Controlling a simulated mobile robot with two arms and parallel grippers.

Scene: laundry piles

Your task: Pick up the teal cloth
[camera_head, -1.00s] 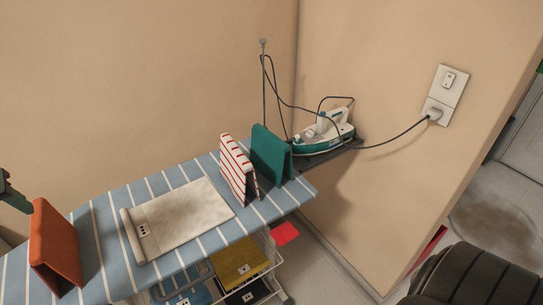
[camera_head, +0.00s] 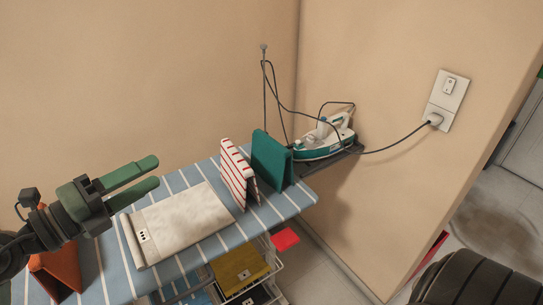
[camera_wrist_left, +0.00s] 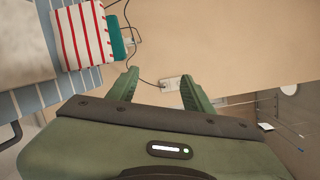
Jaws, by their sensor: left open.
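The teal cloth (camera_head: 270,160) stands folded like a tent near the right end of the striped ironing board (camera_head: 285,207). A white cloth with red stripes (camera_head: 236,172) stands just left of it. My left gripper (camera_head: 155,173) is open and empty above the board's left part, left of both standing cloths. In the left wrist view the open fingers of my left gripper (camera_wrist_left: 158,88) face the wall, and an edge of the teal cloth (camera_wrist_left: 117,38) shows behind the striped cloth (camera_wrist_left: 80,36). My right gripper is not in view.
A flat stained white cloth (camera_head: 180,222) lies mid-board. An orange cloth (camera_head: 62,272) stands at the left, partly hidden by my arm. An iron (camera_head: 325,138) with its cord sits on a rest beyond the teal cloth. Baskets with folded cloths (camera_head: 238,270) are below.

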